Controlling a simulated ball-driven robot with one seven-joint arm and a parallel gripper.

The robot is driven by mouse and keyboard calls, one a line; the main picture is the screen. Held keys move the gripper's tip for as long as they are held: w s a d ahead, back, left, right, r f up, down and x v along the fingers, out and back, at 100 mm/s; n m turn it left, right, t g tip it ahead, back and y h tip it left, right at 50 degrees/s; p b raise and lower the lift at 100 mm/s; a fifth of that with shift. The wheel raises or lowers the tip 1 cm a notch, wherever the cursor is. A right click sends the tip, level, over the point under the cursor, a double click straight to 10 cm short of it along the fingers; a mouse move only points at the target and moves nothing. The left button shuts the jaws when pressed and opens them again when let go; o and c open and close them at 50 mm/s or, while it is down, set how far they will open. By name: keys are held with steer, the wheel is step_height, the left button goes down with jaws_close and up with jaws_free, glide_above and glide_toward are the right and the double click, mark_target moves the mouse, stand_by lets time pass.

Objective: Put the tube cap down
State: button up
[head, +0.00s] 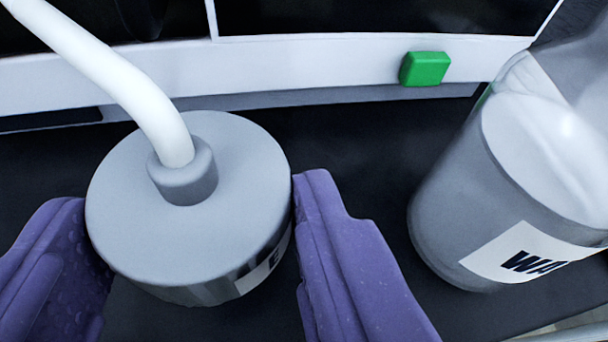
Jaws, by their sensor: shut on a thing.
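The tube cap (240,190) is a wide grey disc with a raised collar, and a white tube (120,80) runs from it to the upper left. My gripper (195,235) has its purple fingers on the left and right sides of the cap and is shut on it.
A white instrument front (320,62) with a green button (425,68) runs along the back. The dark surface (350,150) between cap and right bottle is bare.

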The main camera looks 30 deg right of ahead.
mark_target(238, 318)
steer(key=shift+w+d+f, duration=0.1)
steer(key=shift+d, duration=0.1)
steer(key=shift+f+b, duration=0.75)
steer(key=shift+f, duration=0.9)
steer(key=shift+f+b, duration=0.5)
steer(key=shift+b, duration=0.1)
steer(key=shift+f, duration=0.15)
steer(key=o, duration=1.1)
